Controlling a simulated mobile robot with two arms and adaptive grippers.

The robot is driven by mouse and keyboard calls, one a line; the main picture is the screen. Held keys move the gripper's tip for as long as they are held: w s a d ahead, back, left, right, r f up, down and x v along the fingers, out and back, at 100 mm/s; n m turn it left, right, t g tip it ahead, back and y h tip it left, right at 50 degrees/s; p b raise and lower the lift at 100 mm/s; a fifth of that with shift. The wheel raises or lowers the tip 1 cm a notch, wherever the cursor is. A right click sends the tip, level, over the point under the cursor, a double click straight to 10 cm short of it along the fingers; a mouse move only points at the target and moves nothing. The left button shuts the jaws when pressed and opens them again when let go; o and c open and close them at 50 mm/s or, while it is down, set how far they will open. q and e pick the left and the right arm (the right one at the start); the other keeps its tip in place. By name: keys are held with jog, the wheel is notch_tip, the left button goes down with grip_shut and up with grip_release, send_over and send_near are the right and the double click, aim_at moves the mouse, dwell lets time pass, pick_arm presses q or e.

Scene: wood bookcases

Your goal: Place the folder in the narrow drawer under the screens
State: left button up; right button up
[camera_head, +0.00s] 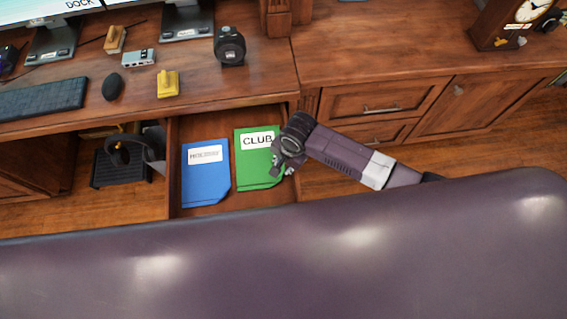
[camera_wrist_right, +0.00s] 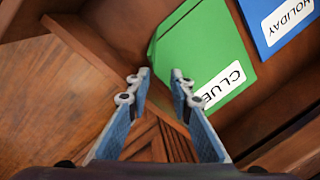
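A drawer (camera_head: 207,211) under the desk with the screens is pulled open. A green folder (camera_head: 256,171) labelled CLUB lies flat in its right part; a blue folder (camera_head: 206,188) labelled HOLIDAY lies to its left. My right gripper (camera_head: 282,164) is over the drawer's right side, at the green folder's right edge. In the right wrist view the gripper (camera_wrist_right: 159,80) has its fingers apart with nothing held between them; the green folder (camera_wrist_right: 200,52) lies just beyond the tips, and the blue folder (camera_wrist_right: 282,22) shows farther right. My left gripper is not in view.
The desktop carries a keyboard (camera_head: 42,97), a mouse (camera_head: 112,87), a yellow stapler-like object (camera_head: 168,84) and a dark round device (camera_head: 230,46). A cabinet (camera_head: 375,98) stands right of the drawer. A black object (camera_head: 119,167) is under the desk at left.

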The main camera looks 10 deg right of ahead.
notch_tip(320, 180, up, 12)
jog(key=s+d, duration=0.1)
jog(key=shift+s+d+p, duration=0.2)
jog(key=shift+s+p, duration=0.1)
jog(key=shift+p, duration=0.05)
dwell(0.4)
jog(key=shift+f, duration=0.1)
